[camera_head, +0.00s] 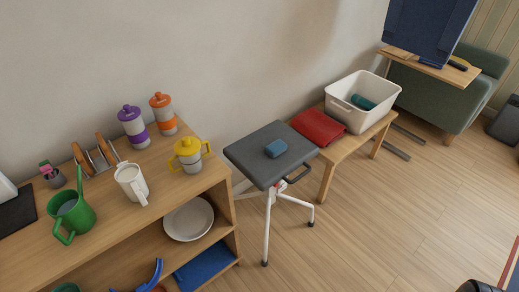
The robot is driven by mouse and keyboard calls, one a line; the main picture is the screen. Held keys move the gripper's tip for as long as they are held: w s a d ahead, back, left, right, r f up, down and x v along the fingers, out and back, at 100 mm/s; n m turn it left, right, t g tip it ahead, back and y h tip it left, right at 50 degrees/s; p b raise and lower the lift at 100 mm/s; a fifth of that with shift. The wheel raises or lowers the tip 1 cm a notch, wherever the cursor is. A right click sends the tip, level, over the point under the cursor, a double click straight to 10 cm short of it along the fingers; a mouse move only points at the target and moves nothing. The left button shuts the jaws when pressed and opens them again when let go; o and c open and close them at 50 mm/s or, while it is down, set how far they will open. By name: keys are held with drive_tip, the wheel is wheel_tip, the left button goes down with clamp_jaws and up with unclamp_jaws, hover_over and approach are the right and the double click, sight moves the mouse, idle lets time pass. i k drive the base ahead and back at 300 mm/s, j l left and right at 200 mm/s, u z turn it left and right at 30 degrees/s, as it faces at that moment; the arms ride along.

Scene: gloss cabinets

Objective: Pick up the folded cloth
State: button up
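A flat red item (318,126) that looks like a folded cloth lies on the low wooden bench (327,167), left of the white bin. My gripper is not recognisable in this view.
The white bin (345,112) holds a teal item (362,102). A dark object (478,286) is cut off at the bottom edge.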

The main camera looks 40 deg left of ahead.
sight(278, 147)
drive_tip(key=u, duration=1.35)
drive_tip(key=i+z, duration=0.2)
drive_tip(key=i, duration=0.35)
drive_tip(key=i+j+z, duration=0.15)
drive_tip(key=i, duration=0.4)
